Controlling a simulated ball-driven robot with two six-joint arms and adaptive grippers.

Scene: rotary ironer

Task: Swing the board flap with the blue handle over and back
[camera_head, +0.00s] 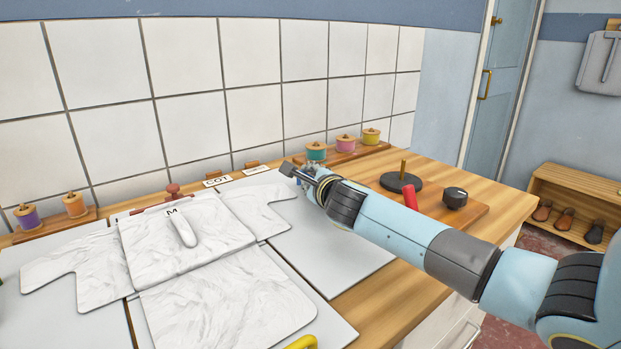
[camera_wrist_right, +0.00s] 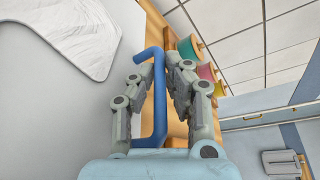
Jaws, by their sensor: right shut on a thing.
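The grey board flap (camera_head: 340,262) with the blue handle lies flat on the right side of the folding board. Its blue handle (camera_wrist_right: 159,100) is a bent bar, seen in the right wrist view; the arm hides it in the head view. My right gripper (camera_head: 305,178) is at the flap's far right side. Its fingers are on both sides of the blue bar, shut on it, in the right wrist view (camera_wrist_right: 156,72). A white marbled shirt (camera_head: 225,296) lies on the board, its right sleeve reaching onto this flap. My left gripper is not in view.
A yellow handle (camera_head: 302,342) shows at the near edge. Thread spools (camera_head: 316,151) stand on a shelf along the tiled wall. A dark round plate with a peg (camera_head: 401,182), a red grip (camera_head: 410,198) and a black knob (camera_head: 455,197) are right of the flap.

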